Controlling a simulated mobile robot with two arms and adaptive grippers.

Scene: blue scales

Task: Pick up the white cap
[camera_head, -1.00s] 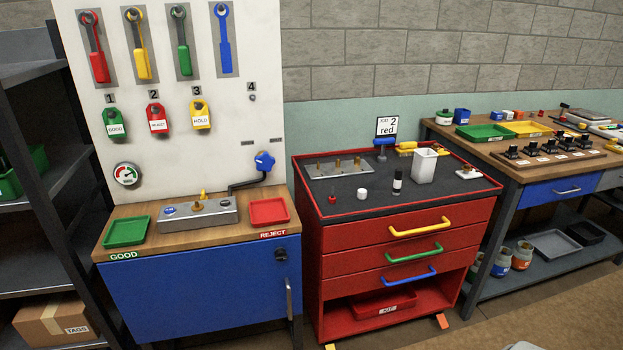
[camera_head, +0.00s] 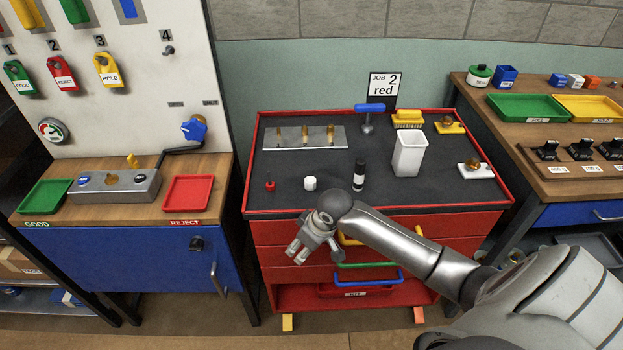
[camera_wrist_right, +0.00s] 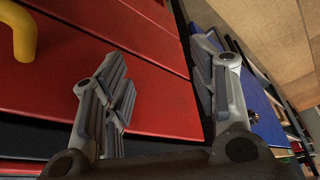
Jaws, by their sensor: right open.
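The white cap (camera_head: 310,183) is a small white cylinder standing on the dark top of the red tool cart (camera_head: 480,205), towards its front left. A small red knobbed piece (camera_head: 270,185) is left of it and a black-and-white bottle (camera_head: 358,174) is right of it. My right gripper (camera_head: 302,252) is in front of the cart's drawers, below the top edge and apart from the cap. In the right wrist view its two fingers (camera_wrist_right: 160,95) are spread with nothing between them, facing the red drawer fronts. The cap does not show in that view. My left gripper is not in view.
On the cart also stand a white square cup (camera_head: 409,153), a metal plate with brass fittings (camera_head: 328,138), a blue-handled tool (camera_head: 369,118) and a yellow brush (camera_head: 407,119). The drawer handles, one yellow (camera_wrist_right: 24,38), stick out near my right gripper.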

